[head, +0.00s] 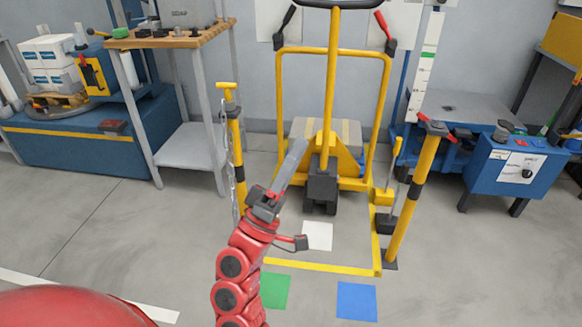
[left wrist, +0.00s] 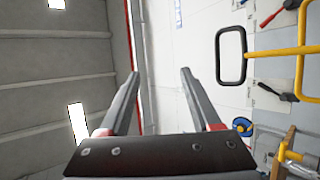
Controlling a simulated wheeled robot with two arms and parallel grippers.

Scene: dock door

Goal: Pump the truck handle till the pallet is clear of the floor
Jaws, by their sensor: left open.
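The yellow pallet truck (head: 325,165) stands upright in the middle of the head view, inside a yellow floor outline. Its handle (head: 333,75) is a yellow shaft topped by a dark loop, cut by the top edge. The loop (left wrist: 231,55) shows whole in the left wrist view, right of my fingers and apart from them. My left gripper (head: 299,146) is open and empty, in front of the truck and below the loop in the head view. Its two fingers also show in the left wrist view (left wrist: 159,72). My right gripper is not in view.
Yellow posts (head: 238,150) and (head: 403,205) flank the truck. A workbench (head: 185,40) stands at left, a blue cabinet (head: 510,170) at right. White, green (head: 274,290) and blue (head: 356,300) squares mark the floor. The floor in front is otherwise clear.

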